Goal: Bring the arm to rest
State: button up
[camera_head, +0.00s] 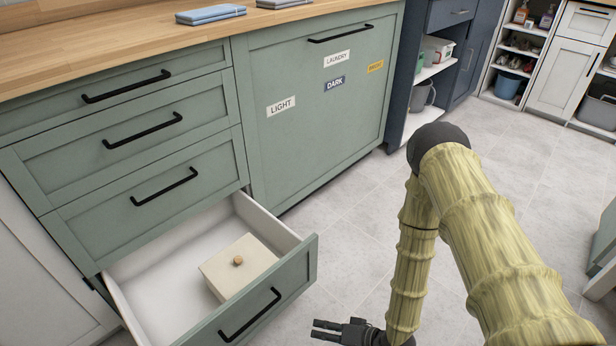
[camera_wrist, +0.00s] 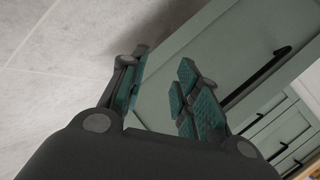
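My gripper (camera_head: 322,330) is at the bottom of the head view, low over the floor, to the right of the open bottom drawer. My arm rises above it and bends back to the right. In the wrist view the two teal-padded fingers of my gripper (camera_wrist: 162,72) stand apart with nothing between them. A green cabinet front with a dark handle (camera_wrist: 254,78) lies beyond the fingers in that view.
The open bottom drawer (camera_head: 304,262) juts out and holds a cream box (camera_head: 240,265) with a wooden knob. The green cabinet (camera_head: 318,105) bears laundry labels. Folded towels (camera_head: 211,14) lie on the wooden counter (camera_head: 100,42). Grey tiled floor (camera_head: 345,225) is clear beyond my arm.

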jog(key=s+d+r+g+h, duration=0.2)
jog(key=s+d+g+h, duration=0.3)
jog(key=s+d+h, duration=1)
jog(key=s+d+r+y+p, duration=0.1)
jog(key=s+r+y+p, duration=0.1)
jog(key=r+p, duration=1.5)
jog(key=s+d+r+y+p, duration=0.1)
jog(key=s+r+y+p, duration=0.1)
jog(key=r+p, duration=1.6)
jog(key=shift+s+d+p, duration=0.3)
jog(key=shift+d, duration=0.1)
jog(key=shift+d, duration=0.1)
